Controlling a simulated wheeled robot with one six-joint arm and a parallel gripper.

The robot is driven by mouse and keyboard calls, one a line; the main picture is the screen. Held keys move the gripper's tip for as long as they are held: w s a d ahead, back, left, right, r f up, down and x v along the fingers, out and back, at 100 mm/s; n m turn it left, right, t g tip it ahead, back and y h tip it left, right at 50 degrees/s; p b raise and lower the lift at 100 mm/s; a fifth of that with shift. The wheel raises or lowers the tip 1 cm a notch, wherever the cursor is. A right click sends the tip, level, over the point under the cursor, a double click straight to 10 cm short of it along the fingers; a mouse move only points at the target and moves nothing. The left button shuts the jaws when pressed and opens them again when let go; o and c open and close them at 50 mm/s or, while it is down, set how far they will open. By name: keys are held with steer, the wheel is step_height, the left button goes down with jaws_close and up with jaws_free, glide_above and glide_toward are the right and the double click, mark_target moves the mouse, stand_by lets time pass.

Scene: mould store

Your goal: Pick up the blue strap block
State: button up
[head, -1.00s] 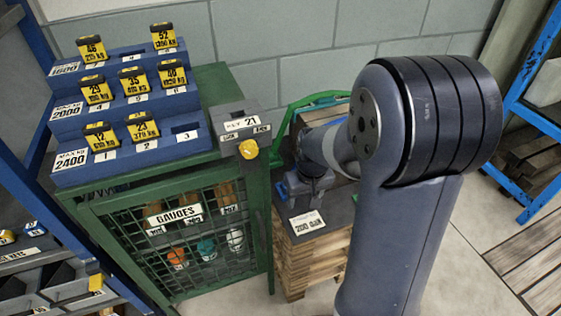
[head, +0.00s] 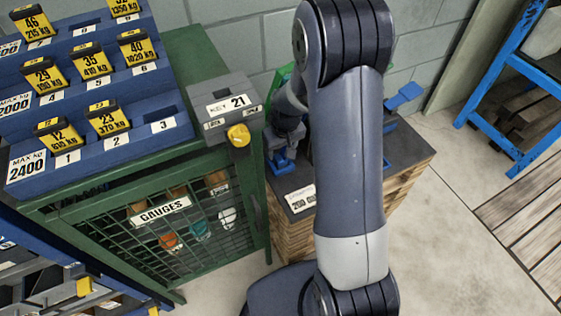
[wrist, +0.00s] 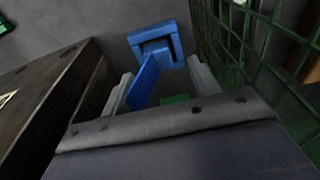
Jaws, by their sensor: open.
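A blue block (wrist: 156,32) with a notch in its near side shows in the wrist view, just beyond my fingertips. A ribbed blue piece (wrist: 142,82) is nearer, between the fingers; I cannot tell whether it belongs to the block. My gripper (wrist: 160,68) is open, its grey fingers to either side with nothing clamped. In the head view blue parts (head: 283,162) show below my wrist, by the left edge of the dark-topped wooden stand (head: 415,160); what they are is unclear. Another blue piece (head: 404,96) stands on that stand, partly hidden by my arm.
The green gauge cabinet (head: 262,215) with mesh stands close on the left; its mesh (wrist: 270,40) is at the right in the wrist view. A blue rack (head: 110,150) with yellow tags tops it. A blue shelf frame (head: 500,85) stands right.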

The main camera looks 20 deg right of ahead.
mark_target(281, 157)
steer(key=f, duration=0.2)
steer(key=w+f, duration=0.1)
steer(key=f, duration=0.1)
steer(key=c, duration=1)
step_height(281, 157, up, 10)
steer(key=shift+p, duration=0.5)
